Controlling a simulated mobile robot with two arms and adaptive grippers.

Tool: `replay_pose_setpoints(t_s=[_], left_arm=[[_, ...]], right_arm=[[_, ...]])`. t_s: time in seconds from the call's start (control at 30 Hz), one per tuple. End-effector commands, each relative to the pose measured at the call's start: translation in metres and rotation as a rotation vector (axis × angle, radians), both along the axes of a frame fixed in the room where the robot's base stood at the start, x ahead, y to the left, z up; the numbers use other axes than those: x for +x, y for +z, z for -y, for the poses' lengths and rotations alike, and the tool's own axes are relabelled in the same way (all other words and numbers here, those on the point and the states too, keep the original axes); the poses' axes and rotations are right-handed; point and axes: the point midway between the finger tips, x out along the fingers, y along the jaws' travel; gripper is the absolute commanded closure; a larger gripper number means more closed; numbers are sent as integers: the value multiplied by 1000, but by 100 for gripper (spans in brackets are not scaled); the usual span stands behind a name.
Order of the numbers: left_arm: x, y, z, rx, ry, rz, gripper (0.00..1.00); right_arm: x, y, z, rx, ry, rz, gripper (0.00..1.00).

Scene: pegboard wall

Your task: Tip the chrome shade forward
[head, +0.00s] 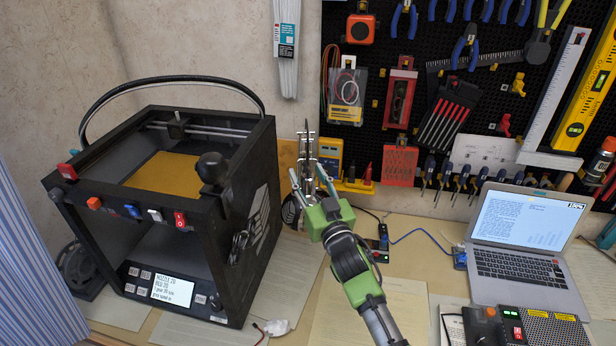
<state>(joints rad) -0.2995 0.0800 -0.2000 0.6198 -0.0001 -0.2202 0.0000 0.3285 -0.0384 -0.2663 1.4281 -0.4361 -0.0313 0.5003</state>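A narrow, shiny chrome piece (307,150), which looks like the chrome shade, stands upright behind the right side of the printer, in front of the wall. It is small and partly covered by my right gripper, so its full shape and tilt are hard to make out. My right gripper (308,172), on a green and dark arm from the bottom, reaches up to it. Its fingers are apart, one on each side of the chrome piece's lower part; I cannot tell whether they touch it. My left gripper is not in view.
A black 3D printer (250,200) stands close on the left. A pegboard (440,75) of tools covers the wall behind. A laptop (525,245) sits on the right, with a control box (540,328) before it. Papers (372,310) lie on the desk.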

Motion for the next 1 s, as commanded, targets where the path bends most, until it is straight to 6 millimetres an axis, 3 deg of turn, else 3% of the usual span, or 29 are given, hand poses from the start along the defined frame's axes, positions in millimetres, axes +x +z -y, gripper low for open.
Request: replay_pose_setpoints(t_s=[0.27,0.7,1.0], left_arm=[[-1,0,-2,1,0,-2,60],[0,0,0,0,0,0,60],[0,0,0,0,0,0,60]], right_arm=[[-14,-4,4,0,0,-1,60],[-92,-16,24,0,0,-3,60],[-114,-19,30,0,0,0,60]])
